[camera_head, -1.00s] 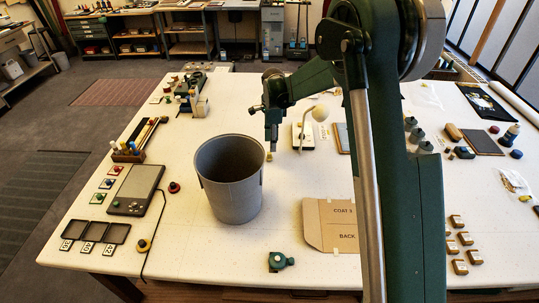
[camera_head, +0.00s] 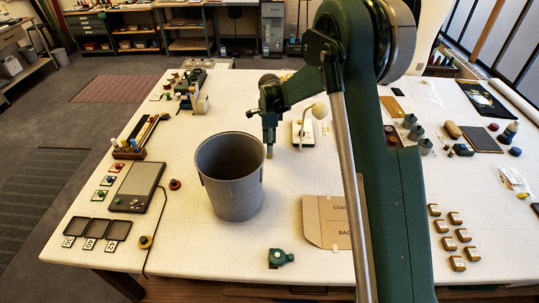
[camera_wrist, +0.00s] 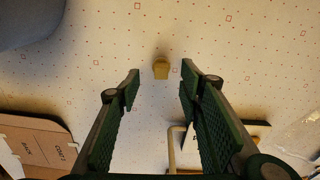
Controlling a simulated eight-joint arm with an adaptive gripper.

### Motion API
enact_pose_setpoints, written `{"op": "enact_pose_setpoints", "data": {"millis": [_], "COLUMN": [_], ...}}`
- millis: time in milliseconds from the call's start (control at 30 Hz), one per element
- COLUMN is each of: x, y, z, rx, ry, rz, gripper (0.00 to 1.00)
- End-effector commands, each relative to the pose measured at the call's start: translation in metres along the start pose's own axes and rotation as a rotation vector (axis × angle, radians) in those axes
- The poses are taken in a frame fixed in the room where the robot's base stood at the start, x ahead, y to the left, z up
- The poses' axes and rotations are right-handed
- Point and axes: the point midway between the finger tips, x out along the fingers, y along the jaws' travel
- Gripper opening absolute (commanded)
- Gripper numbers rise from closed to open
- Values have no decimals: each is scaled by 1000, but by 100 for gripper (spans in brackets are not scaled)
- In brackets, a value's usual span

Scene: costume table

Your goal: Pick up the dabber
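A small yellow-tan block-like piece (camera_wrist: 161,69), which looks like the dabber, stands on the white speckled table. In the wrist view it shows between and slightly beyond my fingertips, apart from both. My gripper (camera_wrist: 160,76) is open and empty, with one dark green finger on each side. In the head view my gripper (camera_head: 269,141) points down just right of the grey bin, and the yellow-tan piece (camera_head: 269,154) shows right below its tip. The gap between them is too small to judge there.
The tall grey bin (camera_head: 230,190) stands close on the left of my gripper. A small lamp-like stand (camera_head: 303,130) is close on the right. Brown card pieces (camera_head: 325,215) lie in front. The table between bin and cards is clear.

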Motion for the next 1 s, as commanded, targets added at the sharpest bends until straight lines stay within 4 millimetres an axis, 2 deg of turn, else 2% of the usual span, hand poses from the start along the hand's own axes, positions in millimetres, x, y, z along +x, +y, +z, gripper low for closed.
{"op": "enact_pose_setpoints", "data": {"millis": [533,1000], "x": [9,51], "y": [-1,-3], "z": [0,0], "rx": [0,0], "ry": [0,0], "rz": [0,0], "gripper": [37,37]}}
